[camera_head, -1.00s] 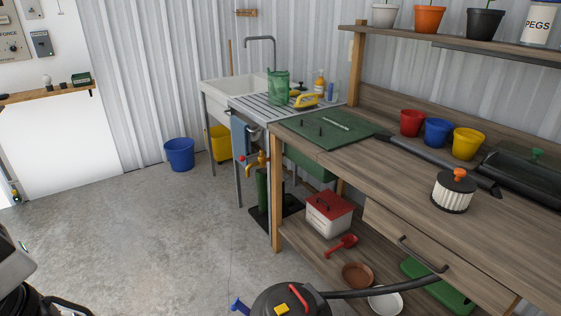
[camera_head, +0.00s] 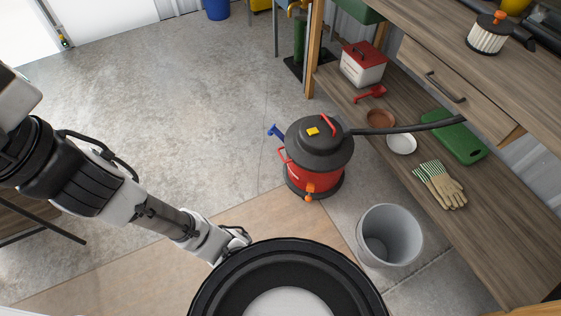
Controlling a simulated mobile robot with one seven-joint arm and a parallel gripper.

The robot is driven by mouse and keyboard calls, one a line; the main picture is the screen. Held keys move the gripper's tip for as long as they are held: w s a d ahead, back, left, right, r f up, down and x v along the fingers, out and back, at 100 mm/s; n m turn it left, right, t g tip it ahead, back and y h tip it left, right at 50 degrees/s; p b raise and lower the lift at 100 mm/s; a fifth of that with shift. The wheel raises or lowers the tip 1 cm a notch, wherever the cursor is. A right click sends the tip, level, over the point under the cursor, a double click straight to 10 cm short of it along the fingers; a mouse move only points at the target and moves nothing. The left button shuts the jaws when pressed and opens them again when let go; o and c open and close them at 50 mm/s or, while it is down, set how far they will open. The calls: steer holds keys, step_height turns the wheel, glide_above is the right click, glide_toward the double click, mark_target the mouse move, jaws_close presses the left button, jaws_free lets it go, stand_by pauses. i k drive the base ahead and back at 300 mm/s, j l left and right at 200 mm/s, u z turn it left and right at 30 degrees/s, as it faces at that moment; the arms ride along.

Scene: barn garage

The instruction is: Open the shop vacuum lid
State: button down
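The shop vacuum (camera_head: 315,170) stands on the floor in front of the workbench. It has a red body and a black lid (camera_head: 318,145) that sits closed on top. A red handle (camera_head: 328,124) and a yellow part (camera_head: 313,131) are on the lid. An orange piece (camera_head: 308,190) shows low on the front, and a red loop (camera_head: 284,157) sticks out at the left. My arm reaches in from the left. The end of my arm, with my gripper (camera_head: 237,238), is below and left of the vacuum, apart from it. Its fingers cannot be made out.
A black hose (camera_head: 405,127) runs right from the vacuum towards the workbench (camera_head: 470,215). A grey bin (camera_head: 389,235) stands right of the vacuum. The lower shelf holds gloves (camera_head: 440,185), a white dish (camera_head: 401,143) and a green tray (camera_head: 455,139). The floor left of the vacuum is clear.

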mark_target(328, 151)
steer(key=i+l+u, duration=0.2)
steer(key=i+u, duration=0.15)
steer(key=i, duration=0.2)
steer(key=i+l+u, duration=0.3)
steer(key=i, duration=0.2)
